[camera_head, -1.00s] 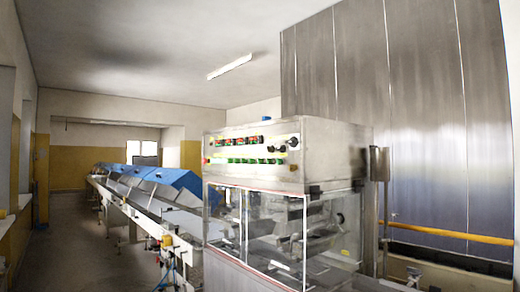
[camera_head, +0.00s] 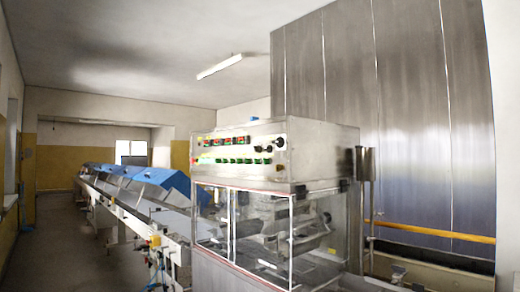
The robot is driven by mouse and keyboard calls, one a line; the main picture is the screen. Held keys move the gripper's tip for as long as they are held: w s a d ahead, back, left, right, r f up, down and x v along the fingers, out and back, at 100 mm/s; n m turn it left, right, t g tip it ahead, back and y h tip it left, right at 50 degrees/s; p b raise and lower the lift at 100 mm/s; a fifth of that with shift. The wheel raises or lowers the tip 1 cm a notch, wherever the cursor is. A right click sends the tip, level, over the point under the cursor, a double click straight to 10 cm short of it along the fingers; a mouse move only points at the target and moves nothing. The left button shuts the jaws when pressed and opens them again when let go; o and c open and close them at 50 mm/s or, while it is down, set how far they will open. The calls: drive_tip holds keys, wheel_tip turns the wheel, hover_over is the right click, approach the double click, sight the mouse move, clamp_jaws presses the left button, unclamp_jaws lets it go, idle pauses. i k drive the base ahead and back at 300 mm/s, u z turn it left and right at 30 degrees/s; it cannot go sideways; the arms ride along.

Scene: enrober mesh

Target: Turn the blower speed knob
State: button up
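The enrober machine (camera_head: 310,165) stands right of centre, with a steel control box on top of a clear-walled cabinet. Its front panel (camera_head: 225,151) carries a row of displays and a row of green buttons. Two dark round knobs (camera_head: 279,142) sit at the right end of the panel, one a little lower and left of the other. I cannot tell from here which one is the blower speed knob. My gripper is not in view.
A long conveyor line (camera_head: 140,210) with blue covers (camera_head: 165,180) runs back on the left. Open floor (camera_head: 60,240) lies left of it. A tall steel wall (camera_head: 420,120) and a yellow rail (camera_head: 430,231) stand behind the machine on the right.

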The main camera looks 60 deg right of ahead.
sight(269, 148)
drive_tip(key=z, duration=0.05)
drive_tip(key=i, duration=1)
drive_tip(key=u, duration=0.15)
drive_tip(key=k, duration=0.9)
drive_tip(key=z, duration=0.15)
drive_tip(key=i, duration=0.65)
